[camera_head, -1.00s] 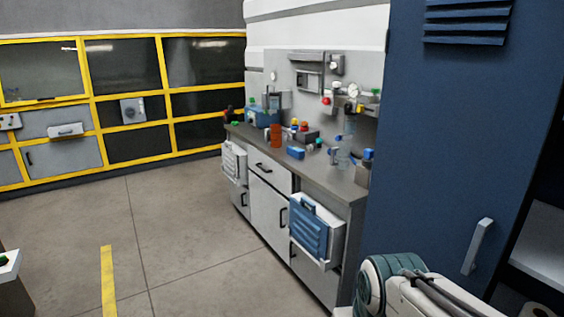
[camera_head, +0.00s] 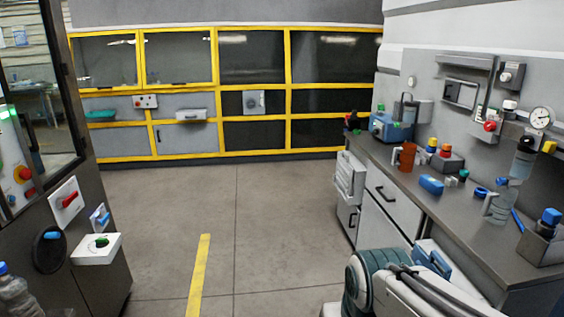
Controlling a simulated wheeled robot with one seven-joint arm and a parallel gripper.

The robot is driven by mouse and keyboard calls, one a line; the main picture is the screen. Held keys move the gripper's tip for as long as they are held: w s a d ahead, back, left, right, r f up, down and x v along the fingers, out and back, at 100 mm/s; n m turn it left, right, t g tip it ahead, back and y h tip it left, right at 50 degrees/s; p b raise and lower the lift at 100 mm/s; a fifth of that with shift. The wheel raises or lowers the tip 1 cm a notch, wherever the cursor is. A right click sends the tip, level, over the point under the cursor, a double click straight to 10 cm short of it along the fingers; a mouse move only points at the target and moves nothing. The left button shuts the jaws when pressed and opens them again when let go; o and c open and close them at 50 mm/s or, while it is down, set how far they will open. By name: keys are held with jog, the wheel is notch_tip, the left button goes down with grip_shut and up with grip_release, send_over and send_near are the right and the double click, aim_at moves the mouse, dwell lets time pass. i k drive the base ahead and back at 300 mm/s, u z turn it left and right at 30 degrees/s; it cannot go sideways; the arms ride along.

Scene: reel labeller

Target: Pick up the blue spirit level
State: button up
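I cannot pick out the blue spirit level for certain. A small blue block (camera_head: 431,184) lies on the grey counter (camera_head: 415,198) at the right, in front of an orange-brown mug (camera_head: 406,157). A thin blue bar (camera_head: 517,220) lies farther right on the counter, close to a clear jug (camera_head: 497,206). Either could be the level, but they are too small to tell. My arm shows at the bottom right, in front of the counter's near cabinets. My gripper is out of view.
An open drawer (camera_head: 350,178) juts from the counter's far end. A dark machine (camera_head: 105,262) with a white tray stands at the left. Yellow-framed cabinets (camera_head: 222,150) line the back wall. The floor (camera_head: 265,220) between is clear, with a yellow stripe.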

aim_at(431, 185)
jog(key=u, duration=0.15)
jog(key=i, duration=1.55)
jog(key=z, duration=0.7)
jog(key=i, duration=1.1)
jog(key=z, duration=1.6)
jog(key=i, duration=0.6)
jog(key=z, duration=0.4)
